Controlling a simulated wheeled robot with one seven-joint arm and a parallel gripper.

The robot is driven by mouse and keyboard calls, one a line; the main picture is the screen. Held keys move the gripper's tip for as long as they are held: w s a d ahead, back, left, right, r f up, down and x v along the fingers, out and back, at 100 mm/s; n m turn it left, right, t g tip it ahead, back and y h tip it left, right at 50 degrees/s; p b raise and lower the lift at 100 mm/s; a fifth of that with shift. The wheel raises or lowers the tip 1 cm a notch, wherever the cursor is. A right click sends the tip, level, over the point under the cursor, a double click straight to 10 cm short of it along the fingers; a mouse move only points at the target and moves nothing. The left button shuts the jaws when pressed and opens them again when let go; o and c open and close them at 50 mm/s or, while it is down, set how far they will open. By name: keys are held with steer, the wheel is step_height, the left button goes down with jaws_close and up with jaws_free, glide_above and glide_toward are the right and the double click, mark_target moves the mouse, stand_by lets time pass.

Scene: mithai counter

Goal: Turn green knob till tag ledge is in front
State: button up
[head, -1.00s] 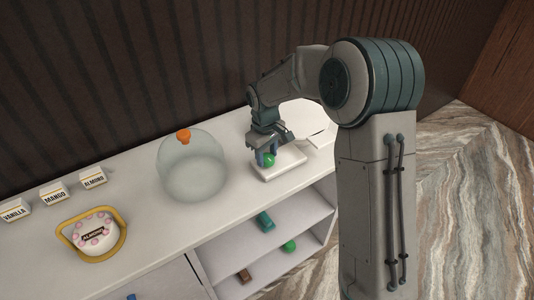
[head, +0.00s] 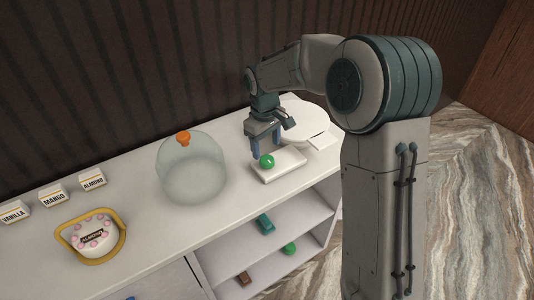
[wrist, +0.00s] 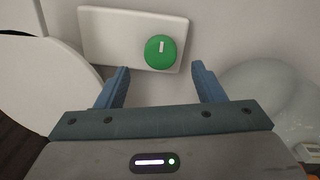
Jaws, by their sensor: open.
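The green knob (head: 267,161) sits on a white rectangular base (head: 288,166) on the counter; a pale mark shows on the knob (wrist: 160,52) in the wrist view. My gripper (head: 265,150) is open and empty, apart from the knob, a little above and behind it. In the wrist view the knob lies just beyond the gap between the blue fingers (wrist: 160,82). A round white turntable (head: 305,116) stands behind the base, partly hidden by my arm. A flat white piece, seemingly the tag ledge (head: 322,143), shows at its front right side.
A clear dome (head: 192,170) with an orange handle stands left of the knob. Farther left are a pink-dotted cake (head: 92,237) in a yellow ring and name cards (head: 53,196). Shelves below the counter hold small items (head: 265,223).

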mark_target(265, 160)
step_height(265, 160, up, 9)
steer(key=shift+a, duration=0.15)
steer(key=shift+s, duration=0.1)
